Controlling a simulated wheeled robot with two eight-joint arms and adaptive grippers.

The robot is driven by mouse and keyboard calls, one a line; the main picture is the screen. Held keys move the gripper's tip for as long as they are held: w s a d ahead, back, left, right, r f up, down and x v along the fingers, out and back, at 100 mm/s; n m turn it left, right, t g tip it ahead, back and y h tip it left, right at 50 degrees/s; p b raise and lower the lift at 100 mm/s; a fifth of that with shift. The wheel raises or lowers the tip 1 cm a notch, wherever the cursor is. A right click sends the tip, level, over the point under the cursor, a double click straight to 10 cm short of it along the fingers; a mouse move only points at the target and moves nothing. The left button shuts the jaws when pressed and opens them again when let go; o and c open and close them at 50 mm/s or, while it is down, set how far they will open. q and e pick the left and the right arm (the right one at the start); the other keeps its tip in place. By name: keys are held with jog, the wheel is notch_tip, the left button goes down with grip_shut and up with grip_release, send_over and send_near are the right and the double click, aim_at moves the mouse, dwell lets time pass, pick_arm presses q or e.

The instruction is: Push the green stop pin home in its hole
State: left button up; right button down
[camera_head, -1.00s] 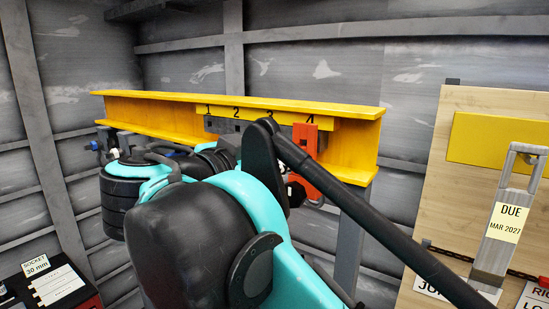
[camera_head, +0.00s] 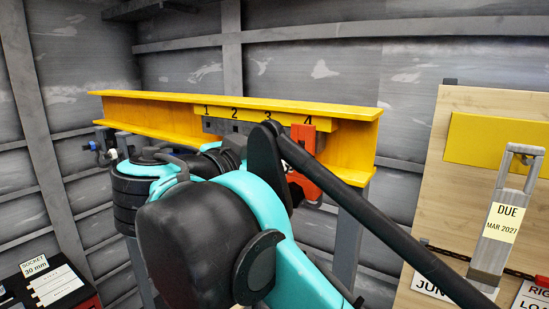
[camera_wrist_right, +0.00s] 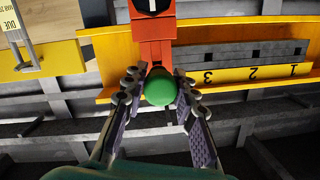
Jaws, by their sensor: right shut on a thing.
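The green stop pin (camera_wrist_right: 160,88) shows its round end at the lower end of the orange block (camera_wrist_right: 153,45) in the right wrist view. My right gripper (camera_wrist_right: 160,86) has its two fingers on either side of the pin and is shut on it. The pin's shaft and hole are hidden. In the head view the orange block (camera_head: 304,170) hangs at mark 4 on the yellow beam (camera_head: 350,150), partly behind my right arm. The right gripper and the pin are hidden there. My left gripper is out of view.
A grey toothed rail with a numbered yellow strip (camera_wrist_right: 250,74) runs beside the block. A wooden board (camera_head: 455,180) with a grey handled part tagged DUE (camera_head: 505,217) stands at right. A labelled socket case (camera_head: 55,285) is at lower left.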

aim_at(288, 151)
jog(key=shift+r+p+x, duration=0.15)
jog(key=shift+p+x, duration=0.05)
jog(key=shift+x, duration=0.95)
jog(key=shift+r+p+x, duration=0.15)
jog(key=shift+x, duration=1)
jog(key=c, duration=1.1)
grip_release()
jog(key=shift+d, duration=0.15)
jog(key=v, duration=1.2)
jog(key=shift+s, duration=0.1)
